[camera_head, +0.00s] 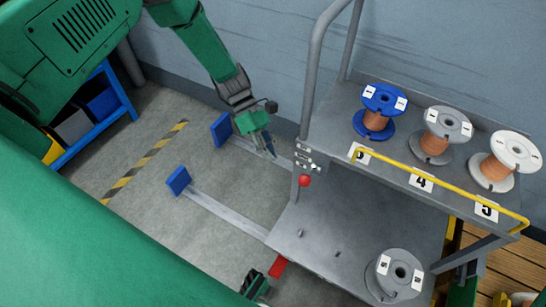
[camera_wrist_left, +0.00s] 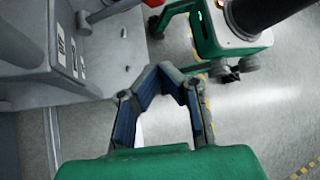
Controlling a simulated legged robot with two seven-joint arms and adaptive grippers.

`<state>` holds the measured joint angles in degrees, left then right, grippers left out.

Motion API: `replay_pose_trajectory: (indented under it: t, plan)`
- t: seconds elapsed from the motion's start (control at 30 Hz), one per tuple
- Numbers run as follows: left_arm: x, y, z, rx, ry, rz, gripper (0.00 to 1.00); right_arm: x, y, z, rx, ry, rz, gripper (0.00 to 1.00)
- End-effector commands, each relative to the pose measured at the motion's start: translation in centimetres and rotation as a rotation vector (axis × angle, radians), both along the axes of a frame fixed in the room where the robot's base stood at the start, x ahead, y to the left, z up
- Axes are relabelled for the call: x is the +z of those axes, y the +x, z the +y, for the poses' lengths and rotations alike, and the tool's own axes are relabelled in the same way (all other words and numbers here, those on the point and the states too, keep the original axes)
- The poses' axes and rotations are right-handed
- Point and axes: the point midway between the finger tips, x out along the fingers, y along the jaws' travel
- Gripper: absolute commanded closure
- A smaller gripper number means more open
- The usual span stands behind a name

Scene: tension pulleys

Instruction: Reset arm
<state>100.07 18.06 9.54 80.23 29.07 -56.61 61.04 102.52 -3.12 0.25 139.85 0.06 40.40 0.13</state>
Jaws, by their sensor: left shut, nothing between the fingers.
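My left gripper (camera_head: 268,152) hangs at the end of the green left arm, in the air beside the grey cart's left side. It is shut and empty. In the left wrist view its fingers (camera_wrist_left: 158,72) arch together at the tips with nothing between them.
The grey cart (camera_head: 345,235) holds blue (camera_head: 381,110), grey (camera_head: 441,130) and white (camera_head: 505,158) spools on its upper shelf. Another grey spool (camera_head: 398,275) stands on the lower deck. A yellow rail (camera_head: 440,187) crosses the shelf front. Blue-ended floor bars (camera_head: 215,208) lie left of the cart.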

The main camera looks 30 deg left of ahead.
Motion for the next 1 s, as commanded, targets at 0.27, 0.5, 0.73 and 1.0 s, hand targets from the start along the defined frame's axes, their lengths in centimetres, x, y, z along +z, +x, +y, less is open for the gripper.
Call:
replay_pose_trajectory:
  t: [0.27, 0.5, 0.73, 1.0]
  plan:
    - [0.0, 0.0, 0.0, 0.000, 0.000, 0.000, 1.00, 0.0, 0.0, 0.0, 0.000, 0.000, 0.000, 0.60]
    - [-1.5, -1.9, -0.4, -0.065, 0.045, -0.040, 1.00, 0.0, 0.0, 0.0, 0.000, 0.000, 0.000, 0.60]
    - [-7.2, -11.3, 1.1, -0.500, 0.238, -0.306, 1.00, 0.2, 0.0, 0.0, 0.000, 0.000, 0.000, 0.60]
    - [-7.2, -20.6, 4.5, -1.211, 0.314, -0.699, 1.00, 0.4, 0.0, 0.0, 0.000, 0.000, 0.000, 0.60]
